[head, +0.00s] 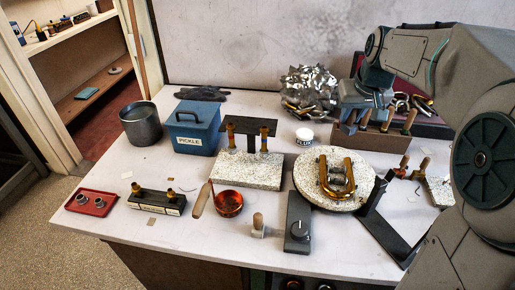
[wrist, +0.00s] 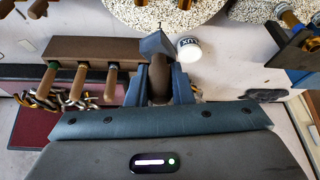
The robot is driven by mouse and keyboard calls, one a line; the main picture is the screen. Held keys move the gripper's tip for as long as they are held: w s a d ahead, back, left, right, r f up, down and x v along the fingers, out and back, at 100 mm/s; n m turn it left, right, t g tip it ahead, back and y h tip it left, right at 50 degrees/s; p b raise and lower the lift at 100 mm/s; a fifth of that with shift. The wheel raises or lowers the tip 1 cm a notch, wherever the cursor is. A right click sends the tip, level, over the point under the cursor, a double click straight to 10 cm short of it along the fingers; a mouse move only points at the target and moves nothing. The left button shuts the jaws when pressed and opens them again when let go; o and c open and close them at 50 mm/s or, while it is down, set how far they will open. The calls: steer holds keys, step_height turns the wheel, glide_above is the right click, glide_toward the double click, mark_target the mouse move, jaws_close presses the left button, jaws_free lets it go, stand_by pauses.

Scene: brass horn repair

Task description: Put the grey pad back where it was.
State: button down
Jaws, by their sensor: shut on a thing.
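My gripper (head: 352,115) is low over the left end of the brown tool rack (head: 375,139). In the wrist view its blue fingers (wrist: 159,82) are shut on a brown, handle-like piece (wrist: 158,92). A blue-grey wedge shape (wrist: 156,45) shows just beyond it; I cannot tell whether it is part of the held thing. I cannot single out the grey pad with certainty. A small flat grey-green piece (head: 87,93) lies on the lower shelf at the far left.
Several wooden handles stand in the rack. A white flux jar (head: 303,136) stands beside it, with a speckled round slab (head: 310,195) in front. A crumpled silvery heap (head: 308,88) and a dark glove (head: 203,93) lie behind.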

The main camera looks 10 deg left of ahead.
steer(key=w+a+f+n+g+y+b, duration=0.1)
steer(key=w+a+f+n+b, duration=0.2)
steer(key=a, duration=0.5)
steer(key=w+a+f+n+g+y+b, duration=0.1)
steer(key=w+a+f+n+g+b, duration=0.1)
steer(key=a+n, duration=0.5)
steer(key=w+a+f+n+g+y+b, duration=0.1)
steer(key=w+a+f+n+b, duration=0.3)
steer(key=a, duration=0.6)
steer(key=shift+w+a+f+n+y+b, duration=0.15)
steer(key=shift+w+f, duration=0.2)
steer(key=shift+f, duration=0.2)
steer(key=shift+w+d+f+n+y+b, duration=0.1)
steer(key=shift+w+f+n, duration=0.15)
steer(key=shift+f, duration=0.3)
steer(key=shift+w+a+f+n+y+b, duration=0.1)
steer(key=shift+w+f, duration=0.3)
steer(key=shift+f, duration=0.15)
steer(key=shift+f+b, duration=0.65)
steer(key=shift+f, duration=1.3)
steer(key=shift+f, duration=0.15)
steer(key=c, duration=1.3)
jaws_free()
